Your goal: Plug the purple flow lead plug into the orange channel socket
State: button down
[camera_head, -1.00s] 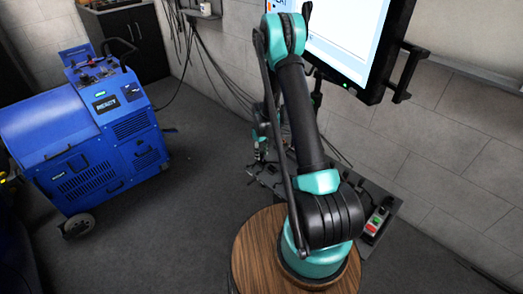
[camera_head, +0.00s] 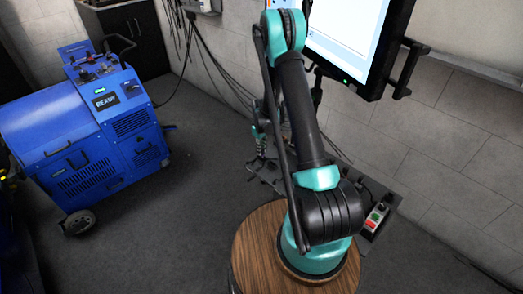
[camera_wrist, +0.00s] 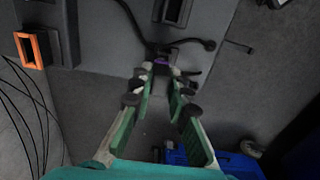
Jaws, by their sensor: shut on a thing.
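In the wrist view the purple plug (camera_wrist: 161,61) shows as a small purple patch at my gripper's fingertips. My gripper (camera_wrist: 161,80) is shut on it, with the fingers to either side. A dark block and a black lead lie right beyond the fingertips. The orange channel socket (camera_wrist: 31,50) is a bright orange frame around a dark opening, at the upper left, well apart from the gripper. In the head view my arm hides most of the work area, and I cannot make out the plug or the orange socket there.
Another dark socket (camera_wrist: 172,11) with a grey frame sits at the top of the wrist view. In the head view a control box (camera_head: 375,217) with red and green buttons lies right of my arm. A monitor (camera_head: 350,40) stands behind, and a blue machine (camera_head: 90,135) at left.

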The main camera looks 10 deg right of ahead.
jog(key=shift+r, duration=3.45)
jog(key=w+d, duration=0.9)
jog(key=d, duration=0.3)
jog(key=shift+d, duration=0.3)
dwell(0.5)
jog(key=shift+f, duration=0.1)
jog(key=shift+f, duration=0.35)
jog(key=shift+f, duration=0.95)
dwell(0.6)
jog(key=shift+f, duration=0.35)
